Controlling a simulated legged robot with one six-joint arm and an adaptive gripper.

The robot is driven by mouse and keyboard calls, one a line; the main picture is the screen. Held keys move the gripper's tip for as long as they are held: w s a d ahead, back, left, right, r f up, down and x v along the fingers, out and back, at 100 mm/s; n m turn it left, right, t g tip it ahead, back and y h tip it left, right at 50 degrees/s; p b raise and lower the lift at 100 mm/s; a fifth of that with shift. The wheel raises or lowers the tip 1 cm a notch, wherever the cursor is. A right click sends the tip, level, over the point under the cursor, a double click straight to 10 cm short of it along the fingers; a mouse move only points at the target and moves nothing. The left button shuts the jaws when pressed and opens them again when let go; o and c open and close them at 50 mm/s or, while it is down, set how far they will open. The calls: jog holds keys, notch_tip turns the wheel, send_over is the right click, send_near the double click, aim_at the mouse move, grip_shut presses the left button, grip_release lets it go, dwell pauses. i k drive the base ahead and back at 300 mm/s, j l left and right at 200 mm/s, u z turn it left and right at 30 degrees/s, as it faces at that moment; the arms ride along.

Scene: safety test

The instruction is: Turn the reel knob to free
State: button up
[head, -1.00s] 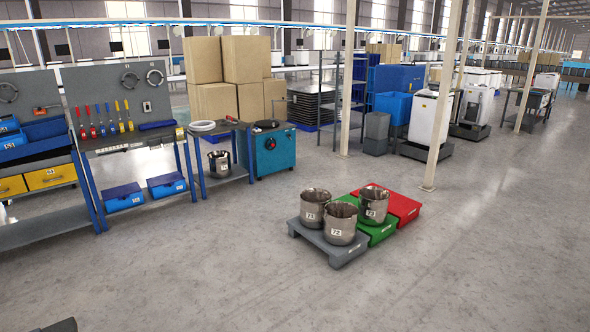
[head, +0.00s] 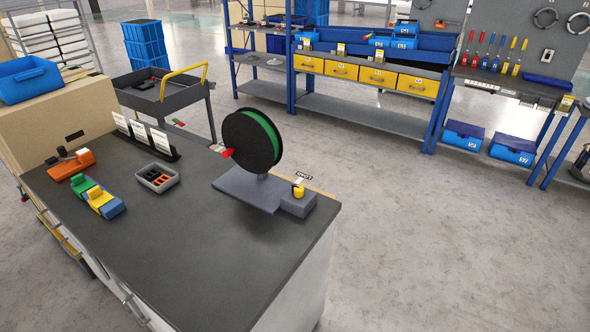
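The reel (head: 245,141) is a black disc with a green rim, upright on a grey base plate (head: 237,186) near the right end of a dark-topped workbench (head: 180,262). A small yellow knob (head: 298,191) sits on a grey block (head: 297,204) at the base's right side. A small label stands just behind the knob, too small to read. A red tag (head: 228,153) shows at the reel's left edge. The knob's setting is too small to tell. My gripper is not in view.
On the bench are an orange device (head: 73,166), green, yellow and blue blocks (head: 98,199), a grey tray (head: 157,178) and a card stand (head: 145,135). A black cart (head: 160,95) stands behind. Shelving with yellow drawers (head: 378,75) is at the back. The floor at right is clear.

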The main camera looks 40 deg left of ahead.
aim_at(297, 191)
jog(key=i+u, duration=0.2)
jog(key=u, duration=0.2)
jog(key=i+u, duration=0.2)
jog(key=u, duration=0.2)
jog(key=i+l+u, duration=0.15)
jog(key=u, duration=0.2)
jog(key=i+l+u, duration=0.2)
jog(key=u, duration=0.2)
jog(key=i+l+u, duration=0.65)
jog(key=k, duration=0.1)
